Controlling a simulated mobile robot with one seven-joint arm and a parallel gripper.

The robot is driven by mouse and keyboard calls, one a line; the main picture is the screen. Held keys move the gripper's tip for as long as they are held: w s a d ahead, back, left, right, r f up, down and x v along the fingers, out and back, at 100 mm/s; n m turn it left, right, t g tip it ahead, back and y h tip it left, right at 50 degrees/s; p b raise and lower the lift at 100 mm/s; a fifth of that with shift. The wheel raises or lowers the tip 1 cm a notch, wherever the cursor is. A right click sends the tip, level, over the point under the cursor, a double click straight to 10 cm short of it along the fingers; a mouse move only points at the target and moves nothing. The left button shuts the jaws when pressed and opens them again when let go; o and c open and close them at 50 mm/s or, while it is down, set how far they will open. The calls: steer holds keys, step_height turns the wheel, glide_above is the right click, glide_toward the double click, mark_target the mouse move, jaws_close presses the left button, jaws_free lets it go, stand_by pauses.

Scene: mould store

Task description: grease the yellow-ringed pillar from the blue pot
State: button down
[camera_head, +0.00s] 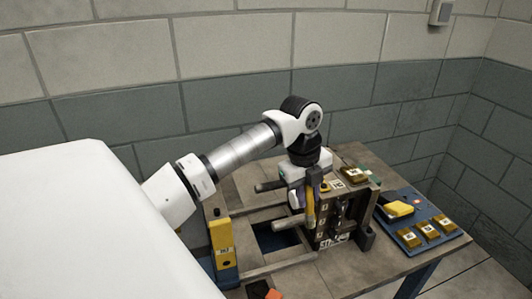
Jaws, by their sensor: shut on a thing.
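My gripper (314,178) points down in front of the mould block (345,215) on the bench. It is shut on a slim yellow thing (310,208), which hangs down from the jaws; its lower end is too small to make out. Two grey pillars stick out sideways to the left of the block, an upper one (268,186) and a lower one (286,224). The held thing is close to the lower pillar's right end; I cannot tell whether they touch. No yellow ring can be made out on either pillar. I cannot make out a blue pot.
A blue tray (440,234) at the bench's right holds a yellow piece (398,209) and several brass-coloured blocks (428,229). A yellow upright (222,245) stands left of the pillars. An orange thing (262,290) shows at the lower edge. A brick wall (230,100) closes the back.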

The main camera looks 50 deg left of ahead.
steer(key=s+a+r+n+t, duration=0.1)
steer(key=s+a+r+n, duration=0.35)
steer(key=a, duration=0.35)
steer(key=w+d+f, duration=0.4)
steer(key=w+f, duration=0.1)
steer(key=w, duration=0.3)
steer(key=s+a+r, duration=0.3)
steer(key=s+a, duration=0.1)
steer(key=s, duration=0.4)
steer(key=shift+s+r, duration=0.2)
steer(key=shift+s, duration=0.1)
steer(key=shift+w+m+b, duration=0.2)
steer(key=shift+m+b, duration=0.05)
steer(key=shift+b, duration=0.05)
